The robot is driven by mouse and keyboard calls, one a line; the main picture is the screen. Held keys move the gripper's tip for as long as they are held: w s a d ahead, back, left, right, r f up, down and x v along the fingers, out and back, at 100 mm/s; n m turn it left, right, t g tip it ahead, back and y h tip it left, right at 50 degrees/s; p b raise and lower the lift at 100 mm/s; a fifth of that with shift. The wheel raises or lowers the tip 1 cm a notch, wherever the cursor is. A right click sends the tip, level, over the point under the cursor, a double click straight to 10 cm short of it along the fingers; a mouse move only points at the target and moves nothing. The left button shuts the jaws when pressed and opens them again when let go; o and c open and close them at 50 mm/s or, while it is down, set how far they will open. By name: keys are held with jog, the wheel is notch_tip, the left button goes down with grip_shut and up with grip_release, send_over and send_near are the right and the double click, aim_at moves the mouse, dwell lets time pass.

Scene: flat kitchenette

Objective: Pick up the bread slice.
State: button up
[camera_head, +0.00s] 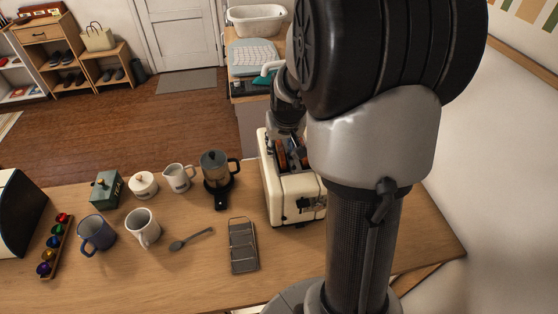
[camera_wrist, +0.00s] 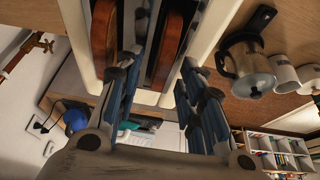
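The cream toaster (camera_head: 298,205) stands on the wooden counter, partly hidden behind my arm. Two brown bread slices stand upright in its separate slots. In the wrist view, one bread slice (camera_wrist: 103,38) is at the left and the other bread slice (camera_wrist: 168,45) is nearer the middle. A slice (camera_head: 282,156) also shows in the head view. My gripper (camera_wrist: 160,62) is open at the toaster's top, its blue-grey fingers apart. The middle slice lies between the finger directions in the picture, with gaps on both sides. I cannot tell how deep the fingertips are.
A dark coffee pot (camera_head: 214,170) stands close left of the toaster. A metal rack (camera_head: 243,245) lies in front of it. A creamer (camera_head: 178,177), mugs (camera_head: 143,228), a spoon (camera_head: 191,239) and a capsule holder (camera_head: 56,245) are further left. The front counter has bare patches.

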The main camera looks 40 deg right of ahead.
jog(key=shift+w+f, duration=0.15)
jog(key=shift+f, duration=0.2)
grip_shut()
